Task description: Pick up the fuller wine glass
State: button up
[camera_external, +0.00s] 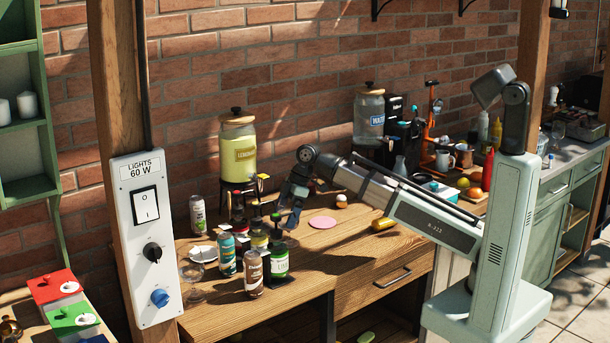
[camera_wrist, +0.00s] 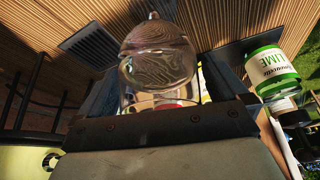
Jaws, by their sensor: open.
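My gripper (camera_external: 291,212) is open and hangs above the back of the group of bottles on the wooden table. In the wrist view a clear, rounded glass (camera_wrist: 157,58) shows in front of and partly between the open jaws of my gripper (camera_wrist: 160,85). I cannot tell whether the jaws touch it. It looks clear, with the wood grain seen through it; its wine level cannot be told. In the external view, faint clear glassware (camera_external: 194,284) stands at the table's left front edge. A second wine glass cannot be made out clearly, so I cannot compare fills.
A green-labelled lime bottle (camera_wrist: 270,72) is right of the jaws in the wrist view. A brown can (camera_external: 253,273) and a teal can (camera_external: 226,254) crowd the table (camera_external: 340,262). A lemonade dispenser (camera_external: 238,150) stands behind. The table's right front is clear.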

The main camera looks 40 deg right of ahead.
jog(key=shift+c, duration=0.5)
jog(key=c, duration=1.5)
